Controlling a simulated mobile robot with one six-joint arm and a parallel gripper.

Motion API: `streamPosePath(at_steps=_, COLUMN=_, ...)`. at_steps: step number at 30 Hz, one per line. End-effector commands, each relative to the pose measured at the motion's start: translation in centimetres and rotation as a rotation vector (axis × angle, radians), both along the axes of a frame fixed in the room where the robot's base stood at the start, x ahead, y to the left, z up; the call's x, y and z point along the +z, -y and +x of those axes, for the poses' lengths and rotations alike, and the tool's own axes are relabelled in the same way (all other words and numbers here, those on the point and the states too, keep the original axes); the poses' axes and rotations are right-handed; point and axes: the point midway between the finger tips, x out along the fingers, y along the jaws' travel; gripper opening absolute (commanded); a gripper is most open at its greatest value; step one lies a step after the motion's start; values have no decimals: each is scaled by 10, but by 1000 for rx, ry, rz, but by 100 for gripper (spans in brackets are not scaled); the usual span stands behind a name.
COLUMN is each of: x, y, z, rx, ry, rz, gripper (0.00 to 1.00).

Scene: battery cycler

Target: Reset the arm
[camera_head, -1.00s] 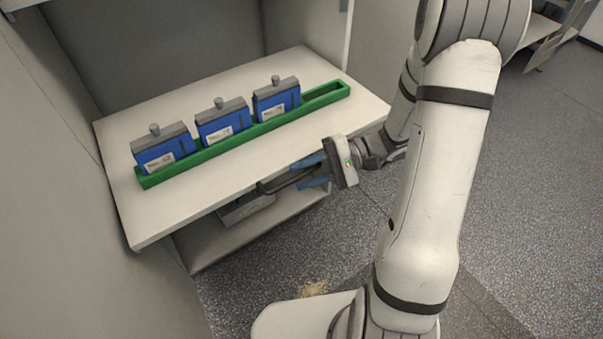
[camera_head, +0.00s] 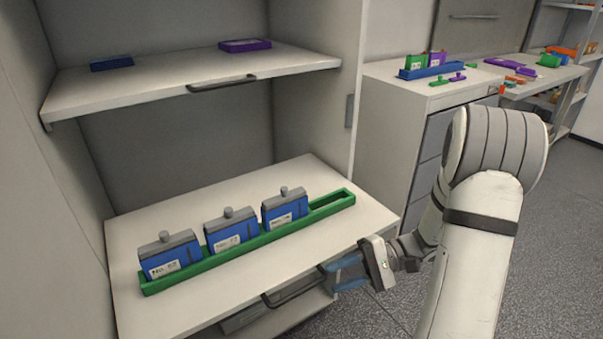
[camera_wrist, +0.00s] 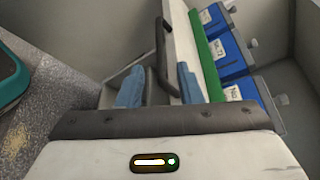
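My gripper (camera_head: 338,271) is beside the front edge of the lower shelf (camera_head: 135,225), close to the right end of its dark handle (camera_head: 290,290). In the wrist view my gripper (camera_wrist: 158,82) has its two blue fingers apart, with no held object visible between them. The handle (camera_wrist: 163,45) shows beyond the fingers; I cannot tell whether they touch it. My white arm comes in from the right of the head view.
A green rack (camera_head: 330,203) on the lower shelf holds three blue battery modules (camera_head: 229,230); its far-right slot is empty. The upper shelf (camera_head: 150,90) holds a blue and a purple piece. A grey drawer cabinet (camera_head: 390,120) stands at the right, behind my arm.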

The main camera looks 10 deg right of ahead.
Motion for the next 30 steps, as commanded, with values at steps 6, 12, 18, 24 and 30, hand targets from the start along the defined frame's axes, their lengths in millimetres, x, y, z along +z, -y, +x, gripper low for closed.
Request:
streamPosePath(at_steps=6, x=28, y=-12, z=-16, rx=78, ry=6, rz=-117, gripper=33)
streamPosePath(at_steps=12, x=67, y=-23, z=-47, rx=205, ry=36, rz=-376, gripper=33)
streamPosePath(at_steps=18, x=104, y=-23, z=-72, rx=287, ry=112, rz=-645, gripper=33)
streamPosePath(at_steps=24, x=143, y=-16, z=-89, rx=317, ry=237, rz=-900, gripper=33)
streamPosePath(at_steps=30, x=186, y=-6, z=-98, rx=300, ry=407, rz=-1126, gripper=33)
